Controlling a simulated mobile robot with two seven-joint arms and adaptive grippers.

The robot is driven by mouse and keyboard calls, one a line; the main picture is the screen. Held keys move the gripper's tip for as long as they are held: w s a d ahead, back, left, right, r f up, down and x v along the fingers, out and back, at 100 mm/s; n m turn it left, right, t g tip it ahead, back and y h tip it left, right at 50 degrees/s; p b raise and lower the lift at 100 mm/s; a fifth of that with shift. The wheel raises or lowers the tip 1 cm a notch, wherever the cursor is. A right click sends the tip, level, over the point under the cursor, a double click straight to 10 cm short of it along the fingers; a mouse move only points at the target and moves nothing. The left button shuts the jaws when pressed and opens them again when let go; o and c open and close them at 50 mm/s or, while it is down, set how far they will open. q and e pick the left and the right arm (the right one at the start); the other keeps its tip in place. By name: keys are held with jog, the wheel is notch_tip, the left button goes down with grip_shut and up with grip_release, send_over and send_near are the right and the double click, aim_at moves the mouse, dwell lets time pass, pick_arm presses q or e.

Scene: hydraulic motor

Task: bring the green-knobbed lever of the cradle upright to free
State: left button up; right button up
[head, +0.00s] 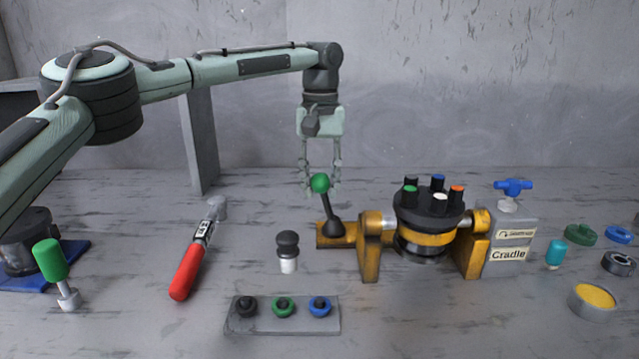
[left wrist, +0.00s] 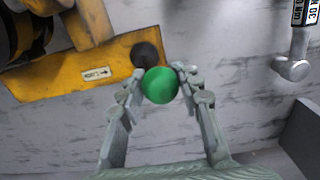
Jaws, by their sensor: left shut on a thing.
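The cradle is a yellow stand (head: 371,262) right of centre in the head view, holding a black and yellow motor (head: 428,220). Its lever has a green knob (head: 320,183) on a black stem that leans a little to the left in the head view, rising from a dark base. My left gripper (head: 321,184) points down over the lever. In the left wrist view its two fingers are shut on the green knob (left wrist: 160,85), one on each side. The yellow base plate (left wrist: 45,85) with a small arrow label shows behind the knob. My right gripper is not in view.
A tray with several knobs (head: 232,326) sits in front. A grey block with a blue valve handle (head: 513,186) stands right of the motor.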

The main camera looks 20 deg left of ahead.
pick_arm(q)
jog(key=shift+d+r, duration=0.1)
jog(key=shift+d, duration=0.2)
jog(key=shift+w+d+r, duration=0.15)
jog(key=shift+w+d, duration=0.05)
jog(key=shift+d, duration=0.4)
jog(key=shift+w+d, duration=0.25)
jog(key=shift+d, duration=0.3)
dwell(0.3)
jog(key=o, duration=0.8)
jog(key=shift+d, duration=0.1)
jog(key=shift+c, duration=0.2)
notch_tip(320, 180, up, 6)
